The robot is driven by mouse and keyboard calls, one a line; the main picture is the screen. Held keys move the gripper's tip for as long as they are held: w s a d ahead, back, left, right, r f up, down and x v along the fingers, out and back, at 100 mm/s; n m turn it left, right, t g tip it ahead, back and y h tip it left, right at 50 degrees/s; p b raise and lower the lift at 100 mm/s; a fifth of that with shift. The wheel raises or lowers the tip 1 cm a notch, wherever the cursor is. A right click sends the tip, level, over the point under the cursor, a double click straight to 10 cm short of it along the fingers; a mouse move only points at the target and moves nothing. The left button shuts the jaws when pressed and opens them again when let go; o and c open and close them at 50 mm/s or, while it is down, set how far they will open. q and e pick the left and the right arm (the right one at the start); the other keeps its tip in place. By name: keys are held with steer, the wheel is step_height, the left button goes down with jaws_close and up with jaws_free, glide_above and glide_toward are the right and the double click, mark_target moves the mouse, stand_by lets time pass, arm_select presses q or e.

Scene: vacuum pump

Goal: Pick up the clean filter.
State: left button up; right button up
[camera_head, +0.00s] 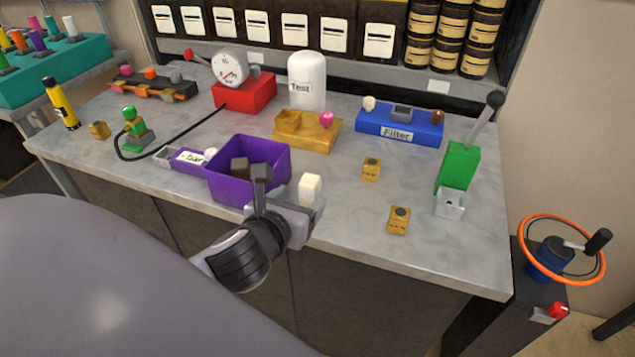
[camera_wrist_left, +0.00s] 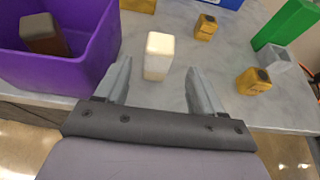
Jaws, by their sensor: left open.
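The clean filter appears to be the small white block (camera_head: 310,189) standing on the grey table, just right of the purple bin (camera_head: 223,190). It also shows in the left wrist view (camera_wrist_left: 158,56), upright and ahead of my fingers. My left gripper (camera_head: 282,196) is open and empty at the table's front edge, close to the block. In the left wrist view the block stands between the lines of the two fingers (camera_wrist_left: 158,75), a little nearer the left one. I cannot tell if they touch. My right gripper is not in view.
A dark brown block (camera_wrist_left: 45,35) lies in the purple bin, close left of my gripper. Two small tan blocks (camera_head: 371,169) (camera_head: 399,220) and a green lever unit (camera_head: 458,167) stand to the right. The blue "Filter" base (camera_head: 375,124) is behind. Table between is clear.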

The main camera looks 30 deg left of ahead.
mark_target(306, 193)
arm_select(q)
steer(key=shift+x, duration=3.45)
steer(key=shift+s+a+f, duration=0.1)
steer(key=shift+a+f, duration=0.05)
steer(key=c, duration=1.1)
